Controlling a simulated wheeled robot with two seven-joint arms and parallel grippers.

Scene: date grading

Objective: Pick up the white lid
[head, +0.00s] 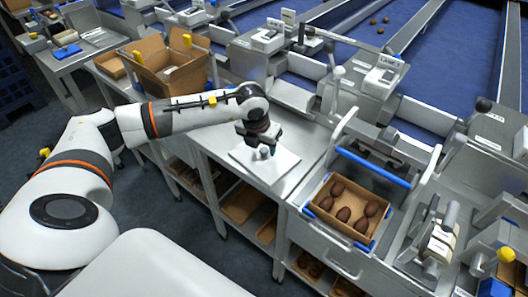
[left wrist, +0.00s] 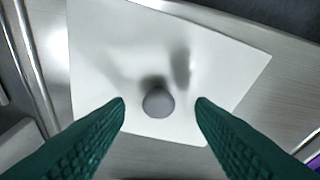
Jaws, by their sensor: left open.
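The white lid (head: 283,160) is a flat square sheet with a small round knob at its middle. It lies on the metal worktable in the head view. In the left wrist view the lid (left wrist: 110,60) fills much of the picture, and its grey knob (left wrist: 158,103) shows between my fingers. My left gripper (head: 264,153) is right over the knob in the head view. In the left wrist view the left gripper (left wrist: 160,108) is open, with a green textured finger on each side of the knob and visible gaps. My right gripper is not in view.
A cardboard tray of several brown dates (head: 324,214) sits to the right under a blue bar (head: 373,168). An open cardboard box (head: 151,80) stands behind my left arm. Weighing machines (head: 268,36) line the back. Bare metal tabletop (head: 306,133) surrounds the lid.

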